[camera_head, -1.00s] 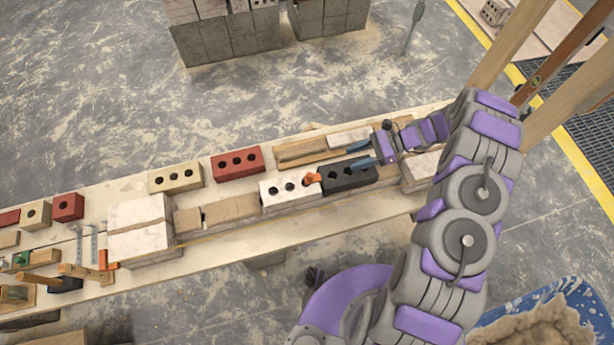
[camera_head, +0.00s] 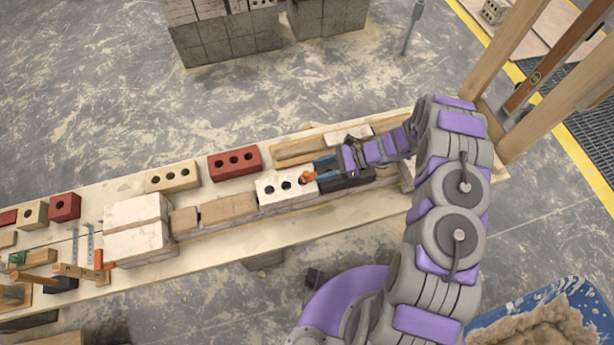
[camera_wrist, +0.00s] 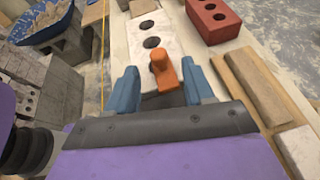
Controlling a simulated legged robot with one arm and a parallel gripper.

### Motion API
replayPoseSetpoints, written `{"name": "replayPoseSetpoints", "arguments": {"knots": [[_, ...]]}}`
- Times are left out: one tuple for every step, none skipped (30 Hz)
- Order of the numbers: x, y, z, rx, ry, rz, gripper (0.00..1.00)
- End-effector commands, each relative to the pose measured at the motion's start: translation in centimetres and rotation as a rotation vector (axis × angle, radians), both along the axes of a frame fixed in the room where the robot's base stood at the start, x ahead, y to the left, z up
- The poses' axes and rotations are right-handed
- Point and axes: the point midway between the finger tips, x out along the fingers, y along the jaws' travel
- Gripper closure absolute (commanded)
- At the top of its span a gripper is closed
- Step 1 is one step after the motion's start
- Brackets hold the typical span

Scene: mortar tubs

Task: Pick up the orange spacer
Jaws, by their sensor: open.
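The orange spacer (camera_wrist: 163,70) shows in the wrist view between the two blue fingertips of my gripper (camera_wrist: 160,90). It stands at the near end of a white brick with round holes (camera_wrist: 147,26). The gripper is open, with a finger on each side of the spacer and a visible gap to each. In the head view the spacer (camera_head: 308,176) sits at the right end of the white brick (camera_head: 272,187), and my gripper (camera_head: 322,170) reaches it from the right. A black brick (camera_head: 345,182) lies beneath the gripper, partly hidden by it.
A red brick (camera_head: 235,163) and a cream brick (camera_head: 172,177) stand along the plank's far side. Pale blocks (camera_head: 138,213) and tools lie to the left. A blue mortar tub (camera_head: 560,310) is at lower right. In the wrist view, wood pieces (camera_wrist: 256,84) lie right of the gripper.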

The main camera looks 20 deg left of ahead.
Motion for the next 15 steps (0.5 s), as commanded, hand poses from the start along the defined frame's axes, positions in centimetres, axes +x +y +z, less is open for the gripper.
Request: {"name": "replayPoseSetpoints", "arguments": {"knots": [[-0.1, 0.2, -0.1, -0.001, 0.000, 0.000, 0.48], [-0.1, 0.4, -0.2, -0.001, 0.000, 0.000, 0.48], [-0.2, 0.7, -0.3, -0.004, 0.001, 0.000, 0.48], [-0.4, 1.1, -0.5, -0.005, 0.001, 0.000, 0.48], [-0.5, 1.5, -0.7, -0.007, 0.001, 0.002, 0.48], [-0.8, 2.1, -1.0, -0.009, 0.002, 0.003, 0.48], [-1.0, 2.5, -1.2, -0.010, 0.002, 0.004, 0.48], [-1.1, 3.0, -1.4, -0.011, 0.002, 0.002, 0.48], [-1.4, 3.6, -1.6, -0.013, 0.002, 0.003, 0.48], [-1.6, 4.1, -1.8, -0.013, 0.002, 0.003, 0.48], [-1.7, 4.4, -1.9, -0.013, 0.002, 0.004, 0.48], [-1.9, 4.8, -2.1, -0.012, 0.003, 0.003, 0.48], [-2.0, 5.0, -2.1, -0.012, 0.003, 0.002, 0.48], [-2.0, 5.1, -2.2, -0.011, 0.003, 0.002, 0.48], [-2.1, 5.2, -2.2, -0.010, 0.003, 0.001, 0.48]]}}
